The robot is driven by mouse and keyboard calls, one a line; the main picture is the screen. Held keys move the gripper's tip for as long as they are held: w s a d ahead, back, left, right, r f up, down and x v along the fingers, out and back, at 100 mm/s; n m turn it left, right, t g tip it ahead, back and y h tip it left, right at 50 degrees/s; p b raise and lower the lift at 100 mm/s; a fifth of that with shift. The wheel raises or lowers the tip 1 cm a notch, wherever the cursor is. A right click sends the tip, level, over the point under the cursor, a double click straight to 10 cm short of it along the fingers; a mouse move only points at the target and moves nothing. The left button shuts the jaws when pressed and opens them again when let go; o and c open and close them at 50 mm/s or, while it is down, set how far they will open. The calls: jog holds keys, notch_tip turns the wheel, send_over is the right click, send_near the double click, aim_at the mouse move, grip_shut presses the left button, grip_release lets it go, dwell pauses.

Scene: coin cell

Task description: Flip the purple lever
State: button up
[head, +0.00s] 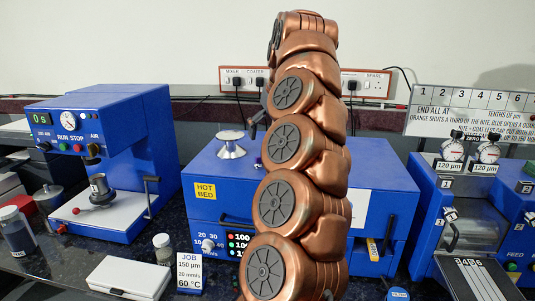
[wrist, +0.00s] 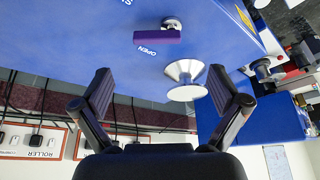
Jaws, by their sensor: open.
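The purple lever (wrist: 157,36) shows in the wrist view, a short bar on a silver pivot on the blue hot bed machine (wrist: 95,25), with the word OPEN beside it. The wrist picture is upside down. My gripper (wrist: 164,92) is open, its two dark fingers apart with nothing between the pads. The lever appears beyond the fingertips, between them in the picture and not touching them. In the head view my copper arm stands in front of the hot bed (head: 205,165), and I cannot make out the lever clearly there.
A silver flared knob (head: 231,145) stands on the hot bed's top; it also shows near the right finger in the wrist view (wrist: 186,80). A blue press (head: 110,150) stands left, and a gauged coater (head: 450,220) right. Wall sockets and cables are behind.

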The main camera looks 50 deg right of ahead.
jog(key=shift+d+x, duration=0.1)
jog(key=shift+x, duration=1.85)
jog(key=shift+d+x, duration=0.15)
jog(key=shift+x, duration=1.85)
jog(key=shift+s, duration=0.15)
jog(key=shift+c, duration=0.2)
jog(key=c, duration=1.1)
